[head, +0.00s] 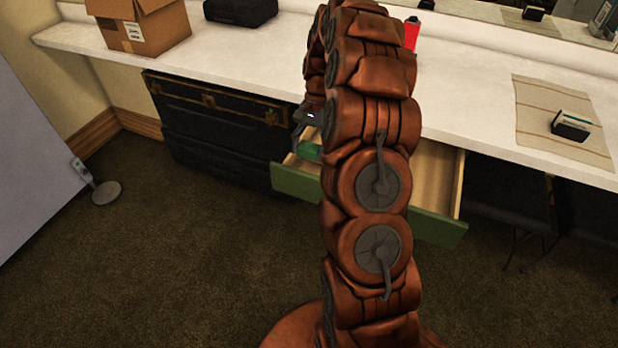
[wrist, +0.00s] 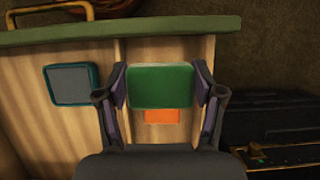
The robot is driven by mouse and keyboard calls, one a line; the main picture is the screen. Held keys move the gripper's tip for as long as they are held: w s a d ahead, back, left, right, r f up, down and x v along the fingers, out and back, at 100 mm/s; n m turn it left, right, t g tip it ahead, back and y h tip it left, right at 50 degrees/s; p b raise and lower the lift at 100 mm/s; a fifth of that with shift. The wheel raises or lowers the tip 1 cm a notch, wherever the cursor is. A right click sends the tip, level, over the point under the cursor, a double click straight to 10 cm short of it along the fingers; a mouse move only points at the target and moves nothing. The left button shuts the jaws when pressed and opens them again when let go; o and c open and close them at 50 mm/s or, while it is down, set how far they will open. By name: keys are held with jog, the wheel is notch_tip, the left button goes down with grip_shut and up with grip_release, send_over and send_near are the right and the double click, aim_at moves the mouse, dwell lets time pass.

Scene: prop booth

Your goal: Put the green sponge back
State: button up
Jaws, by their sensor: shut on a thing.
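The green sponge (wrist: 160,86) is between the two fingers of my gripper (wrist: 160,88), which is shut on it. In the head view the green sponge (head: 307,150) shows at the left end of an open drawer (head: 438,229) with a green front. In the wrist view it overlaps the pale wooden inside of the drawer (wrist: 200,32); I cannot tell whether it touches the bottom. My arm hides the middle of the drawer and most of my gripper in the head view.
In the wrist view a grey, teal-edged item (wrist: 72,85) lies left of the sponge, and an orange patch (wrist: 162,116) shows just below it. A black chest (head: 215,120) stands left of the drawer. The white counter (head: 250,55) bears a cardboard box (head: 150,30).

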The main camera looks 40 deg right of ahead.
notch_tip(320, 180, down, 9)
jog(key=shift+f+p, duration=0.1)
jog(key=shift+p, duration=0.3)
jog(key=shift+f, duration=0.1)
jog(key=o, duration=0.9)
jog(key=b+v, duration=0.1)
jog(key=v, duration=1)
jog(key=s+a+r+n, duration=0.3)
jog(key=a+r, duration=0.4)
jog(key=a, duration=0.3)
jog(key=s+a+r+n+h, duration=0.2)
jog(key=s+a+r+n, duration=0.2)
jog(key=s+a, duration=0.45)
jog(key=s+a+n, duration=0.1)
jog(key=s+a, duration=0.1)
jog(key=s, duration=0.5)
jog(key=s+a+f+n+h, duration=0.1)
jog(key=s+a+n, duration=0.1)
jog(key=s, duration=0.5)
jog(key=s+a+f+n+h, duration=0.1)
jog(key=s+a, duration=0.1)
jog(key=s, duration=0.6)
jog(key=shift+n, duration=0.4)
